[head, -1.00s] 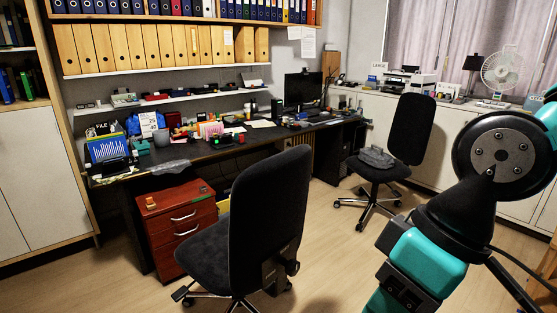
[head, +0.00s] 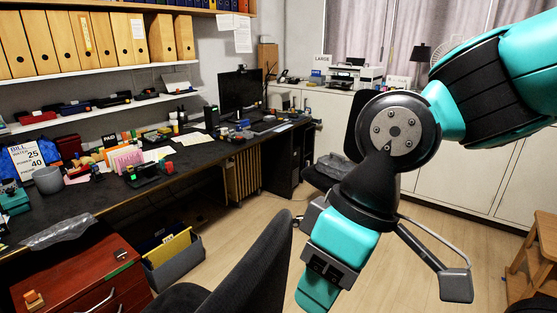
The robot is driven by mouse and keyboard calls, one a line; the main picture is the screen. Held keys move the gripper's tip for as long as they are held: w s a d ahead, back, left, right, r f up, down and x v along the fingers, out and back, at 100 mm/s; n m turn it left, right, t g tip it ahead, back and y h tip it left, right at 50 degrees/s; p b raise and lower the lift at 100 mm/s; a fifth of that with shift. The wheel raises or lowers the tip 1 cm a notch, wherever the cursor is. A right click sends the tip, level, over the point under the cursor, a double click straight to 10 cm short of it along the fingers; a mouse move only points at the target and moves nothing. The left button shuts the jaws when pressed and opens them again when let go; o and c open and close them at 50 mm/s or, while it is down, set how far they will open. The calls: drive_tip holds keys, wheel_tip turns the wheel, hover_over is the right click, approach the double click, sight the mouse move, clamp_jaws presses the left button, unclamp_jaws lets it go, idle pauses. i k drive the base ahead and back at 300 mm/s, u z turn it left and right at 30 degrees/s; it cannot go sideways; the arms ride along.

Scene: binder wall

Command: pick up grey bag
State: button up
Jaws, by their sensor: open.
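A dark grey, crumpled bag (head: 331,166) lies on the seat of the far black office chair, partly hidden behind my arm. A thinner, shiny grey plastic bag or wrap (head: 63,232) lies flat on the near left edge of the desk. I cannot tell from looks alone which one is the task's bag. My gripper (head: 392,272) hangs in front of the camera at right of centre, its jaws apart and nothing seen between them. It is over the floor, apart from both bags; its depth is hard to judge.
The black desk (head: 205,160) runs along the left wall with clutter on it. A red drawer cabinet (head: 85,275), a grey bin with folders (head: 172,262) and a near office chair (head: 255,270) stand before it. A wooden stool (head: 535,255) is at right. Floor between is clear.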

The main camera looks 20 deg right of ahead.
sight(334, 165)
drive_tip(key=z, duration=1.2)
drive_tip(key=i, duration=2.85)
drive_tip(key=u, duration=0.95)
drive_tip(key=i, duration=0.8)
drive_tip(key=u, duration=0.6)
